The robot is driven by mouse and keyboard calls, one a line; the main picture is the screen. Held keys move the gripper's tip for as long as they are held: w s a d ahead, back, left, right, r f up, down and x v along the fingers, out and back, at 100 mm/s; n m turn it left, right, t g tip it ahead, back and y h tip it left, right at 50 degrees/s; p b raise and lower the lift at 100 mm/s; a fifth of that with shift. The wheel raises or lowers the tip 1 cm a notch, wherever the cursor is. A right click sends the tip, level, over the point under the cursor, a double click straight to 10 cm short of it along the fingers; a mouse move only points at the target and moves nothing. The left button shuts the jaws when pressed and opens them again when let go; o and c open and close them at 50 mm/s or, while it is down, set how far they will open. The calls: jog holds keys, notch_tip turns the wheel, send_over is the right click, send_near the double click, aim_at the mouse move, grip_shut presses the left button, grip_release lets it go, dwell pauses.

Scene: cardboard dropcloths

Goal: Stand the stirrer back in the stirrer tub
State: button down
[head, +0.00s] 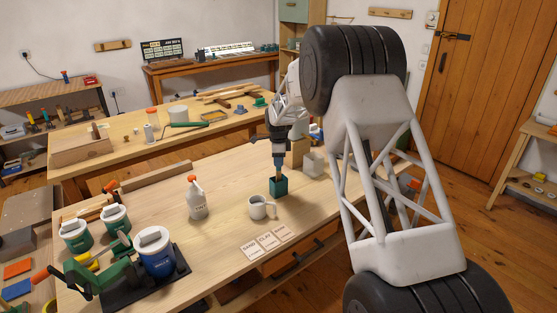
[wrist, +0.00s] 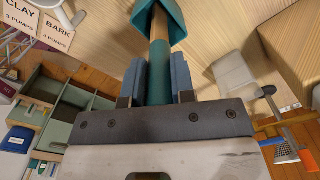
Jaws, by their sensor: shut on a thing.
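My gripper (head: 279,166) is above the worktable and points down. Its two blue fingers, also in the wrist view (wrist: 160,80), are shut on the stirrer. The stirrer (wrist: 160,57) has a teal handle between the fingers and a pale wooden shaft beyond them. The stirrer tub is a small dark teal square container (head: 279,187) standing upright on the table, directly below my gripper. In the wrist view the tub (wrist: 177,18) is at the top edge, and the shaft reaches into its opening. The shaft's far end is hidden, so I cannot tell whether it touches the bottom.
A white mug (head: 261,208) stands close in front of the tub. A pump bottle (head: 197,199) is to the left. A pale grey block (head: 313,165) and a wooden block (head: 297,151) are behind right. Labelled cards (head: 265,241) lie near the front edge.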

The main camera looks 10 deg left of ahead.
jog(key=shift+c, duration=2)
grip_release()
jog(key=shift+r, duration=0.1)
jog(key=shift+r, duration=4.4)
jog(key=shift+s+d+r, duration=0.1)
